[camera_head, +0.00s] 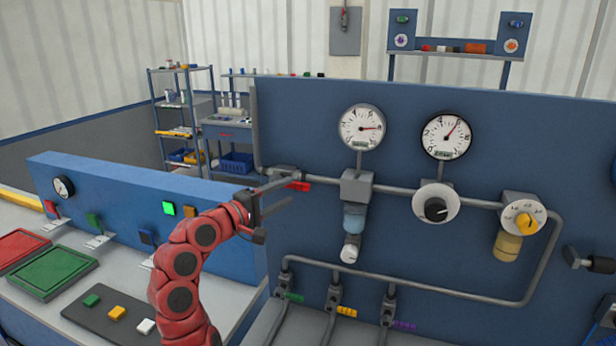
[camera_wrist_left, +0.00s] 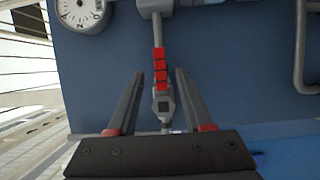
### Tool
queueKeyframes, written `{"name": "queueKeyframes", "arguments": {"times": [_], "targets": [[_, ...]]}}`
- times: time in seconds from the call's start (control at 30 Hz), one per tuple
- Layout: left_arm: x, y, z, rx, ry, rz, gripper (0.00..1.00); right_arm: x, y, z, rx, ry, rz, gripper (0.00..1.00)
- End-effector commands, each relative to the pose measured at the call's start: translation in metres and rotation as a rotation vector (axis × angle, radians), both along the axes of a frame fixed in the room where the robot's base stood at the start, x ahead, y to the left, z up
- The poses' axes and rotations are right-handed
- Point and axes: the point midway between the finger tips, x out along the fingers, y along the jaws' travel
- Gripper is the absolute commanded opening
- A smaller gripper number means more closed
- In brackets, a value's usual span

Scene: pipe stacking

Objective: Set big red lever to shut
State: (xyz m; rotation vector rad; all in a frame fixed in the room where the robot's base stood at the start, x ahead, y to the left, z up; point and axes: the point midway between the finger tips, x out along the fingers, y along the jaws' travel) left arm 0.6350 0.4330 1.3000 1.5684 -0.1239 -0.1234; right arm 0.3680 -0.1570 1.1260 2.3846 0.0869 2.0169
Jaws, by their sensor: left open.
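The big red lever (camera_head: 299,186) is on a grey valve at the left end of the upper pipe on the blue panel. It points right, roughly along the pipe. In the left wrist view the red lever (camera_wrist_left: 160,66) lies in line with the pipe, between my finger tips in the picture. My left gripper (camera_head: 291,189) is open, its fingers pointing at the valve and lever. Contact with the lever cannot be told, and no grip on it shows. The left gripper also shows in its wrist view (camera_wrist_left: 160,78). My right gripper is not in view.
Gauges (camera_head: 362,127) and a black knob (camera_head: 436,209) are on the panel to the right. Below are small green (camera_head: 293,297), yellow (camera_head: 346,311) and purple (camera_head: 404,325) levers. A blue console (camera_head: 110,195) stands left of my arm, with red and green trays (camera_head: 52,272) before it.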

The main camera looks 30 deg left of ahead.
Motion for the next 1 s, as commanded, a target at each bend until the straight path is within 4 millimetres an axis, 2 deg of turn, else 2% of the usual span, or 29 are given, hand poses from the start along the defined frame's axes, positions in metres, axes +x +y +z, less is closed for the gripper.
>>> {"name": "queueKeyframes", "arguments": {"times": [0.1,0.33,0.53,0.8,1.0], "targets": [[0.03,-0.006,0.002,-0.003,0.006,-0.005,0.51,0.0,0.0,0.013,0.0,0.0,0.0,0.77],[0.069,-0.012,0.001,-0.002,0.003,-0.004,0.51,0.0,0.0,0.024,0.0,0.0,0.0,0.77],[0.083,-0.013,0.0,-0.002,0.001,0.0,0.51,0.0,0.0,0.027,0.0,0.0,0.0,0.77],[0.084,-0.013,-0.001,-0.001,0.0,0.001,0.51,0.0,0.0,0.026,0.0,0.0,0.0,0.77],[0.084,-0.013,-0.001,-0.001,0.0,0.001,0.14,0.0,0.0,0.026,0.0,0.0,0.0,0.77]]}}
